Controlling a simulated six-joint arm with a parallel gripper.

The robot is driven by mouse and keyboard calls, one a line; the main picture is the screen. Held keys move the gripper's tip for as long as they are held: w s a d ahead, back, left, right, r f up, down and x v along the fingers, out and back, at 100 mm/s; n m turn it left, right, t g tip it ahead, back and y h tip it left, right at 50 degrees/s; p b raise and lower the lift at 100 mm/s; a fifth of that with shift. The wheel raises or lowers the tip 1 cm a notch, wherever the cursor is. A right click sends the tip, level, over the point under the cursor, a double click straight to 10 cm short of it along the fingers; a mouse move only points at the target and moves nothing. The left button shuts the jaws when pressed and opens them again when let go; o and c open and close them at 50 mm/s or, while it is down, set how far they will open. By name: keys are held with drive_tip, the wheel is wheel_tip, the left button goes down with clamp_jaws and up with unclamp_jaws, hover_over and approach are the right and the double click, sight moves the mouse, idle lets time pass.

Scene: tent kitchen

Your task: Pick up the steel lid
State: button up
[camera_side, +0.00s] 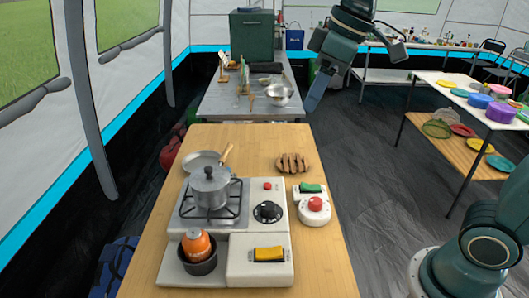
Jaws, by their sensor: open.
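The steel lid (209,179), grey with a small knob on top, sits on a steel pot (210,197) on the stove grate. A wooden handle (226,154) angles up behind the pot. My gripper (323,86) is open and empty, high up and to the right of the pot, well apart from the lid. Its fingers are seen at an angle, and one stands out clearly.
The white stove (237,250) stands on a wooden table (325,268). A small dark pot (199,262) holds an orange object (197,244). A pale round dish (200,159) lies behind the pot. Bread slices (293,163) and a red-button box (314,206) are on the right.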

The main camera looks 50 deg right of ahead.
drive_tip(key=w+a+f+n+g, duration=0.1)
drive_tip(key=w+a+f+n, duration=0.1)
drive_tip(key=w, duration=0.5)
drive_tip(key=w+a+f+n+g, duration=0.1)
drive_tip(key=w+f+n, duration=0.3)
drive_tip(key=w, duration=0.4)
drive_tip(key=w+a+f+n+g, duration=0.1)
drive_tip(key=w+a+f+n, duration=0.2)
drive_tip(key=w, duration=0.5)
drive_tip(key=shift+a+f+n, duration=0.3)
drive_tip(key=shift+f, duration=0.25)
drive_tip(key=shift+w+f, duration=0.1)
drive_tip(key=shift+f, duration=0.05)
hover_over(208, 167)
drive_tip(key=shift+s+d+f, duration=0.1)
drive_tip(key=shift+d+f, duration=0.05)
drive_tip(key=shift+f, duration=1.2)
drive_tip(key=shift+s+d+f, duration=0.1)
drive_tip(key=shift+d+f, duration=0.05)
drive_tip(key=shift+f, duration=1.25)
drive_tip(key=shift+s+d+f, duration=0.1)
drive_tip(key=shift+d+f, duration=0.05)
drive_tip(key=shift+f, duration=1.2)
drive_tip(key=shift+w+a+f, duration=0.1)
drive_tip(key=shift+a+f, duration=0.1)
drive_tip(key=shift+f, duration=1.1)
drive_tip(key=shift+w+a+f, duration=0.1)
drive_tip(key=shift+a+f, duration=0.1)
drive_tip(key=shift+f, duration=1.05)
